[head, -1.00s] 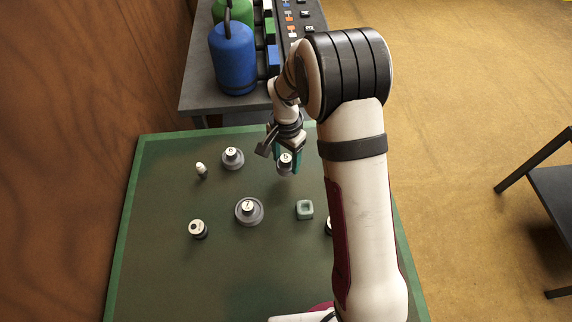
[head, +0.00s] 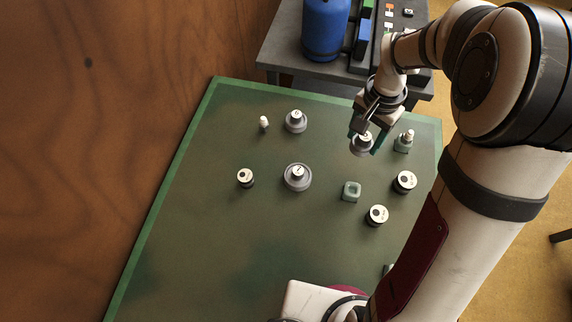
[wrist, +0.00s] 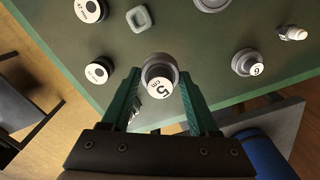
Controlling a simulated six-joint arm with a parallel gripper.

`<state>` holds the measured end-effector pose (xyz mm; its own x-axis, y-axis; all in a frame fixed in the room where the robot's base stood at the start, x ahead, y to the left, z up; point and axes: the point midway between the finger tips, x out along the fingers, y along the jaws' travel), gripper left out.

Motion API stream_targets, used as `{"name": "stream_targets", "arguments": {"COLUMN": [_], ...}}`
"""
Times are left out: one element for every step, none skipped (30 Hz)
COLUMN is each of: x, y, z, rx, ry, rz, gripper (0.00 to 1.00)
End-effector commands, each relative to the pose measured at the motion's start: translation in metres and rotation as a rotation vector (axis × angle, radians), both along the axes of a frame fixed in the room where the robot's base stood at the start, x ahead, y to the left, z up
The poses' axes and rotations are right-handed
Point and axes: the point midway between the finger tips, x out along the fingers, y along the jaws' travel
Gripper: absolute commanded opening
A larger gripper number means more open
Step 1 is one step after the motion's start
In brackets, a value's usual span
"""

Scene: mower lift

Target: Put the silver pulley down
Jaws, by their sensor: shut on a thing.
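The silver pulley (head: 361,147), a grey wheel with a white top marked 5, is between the fingers of my gripper (head: 366,135), over the far right part of the green table. In the wrist view the pulley (wrist: 160,75) sits between the two green fingertips (wrist: 162,85), its label facing the camera. My gripper is shut on it. I cannot tell whether its underside touches the table.
Black-and-white cylinders (head: 404,182) (head: 377,215) stand at the right. The near left table is clear.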

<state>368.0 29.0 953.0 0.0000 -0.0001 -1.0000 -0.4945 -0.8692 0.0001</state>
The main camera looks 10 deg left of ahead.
Motion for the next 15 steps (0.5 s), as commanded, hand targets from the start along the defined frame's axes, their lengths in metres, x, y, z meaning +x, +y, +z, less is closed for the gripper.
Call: {"name": "stream_targets", "arguments": {"x": [-0.002,-0.004,-0.009,-0.013,-0.018,-0.027,-0.035,-0.043,-0.054,-0.063,-0.072,-0.082,-0.089,-0.096,-0.103], "y": [0.025,0.041,0.062,0.079,0.096,0.119,0.136,0.152,0.172,0.186,0.198,0.211,0.22,0.227,0.235], "z": [0.0,0.0,0.0,0.001,0.001,0.001,0.001,0.001,0.001,0.001,0.002,0.002,0.002,0.002,0.002], "rx": [0.0,0.0,0.0,0.0,0.0,0.0,0.0,0.0,0.0,0.0,0.0,0.0,0.0,0.0,0.001], "ry": [0.0,0.0,0.0,0.0,-0.001,-0.001,0.0,0.0,0.0,0.0,0.0,0.0,0.0,0.0,0.001], "rz": [0.081,0.132,0.203,0.26,0.318,0.398,0.459,0.517,0.592,0.645,0.692,0.749,0.786,0.817,0.851], "gripper": [0.0,0.0,0.0,0.0,0.0,0.0,0.0,0.0,0.0,0.0,0.0,0.0,0.0,0.0,0.0]}}
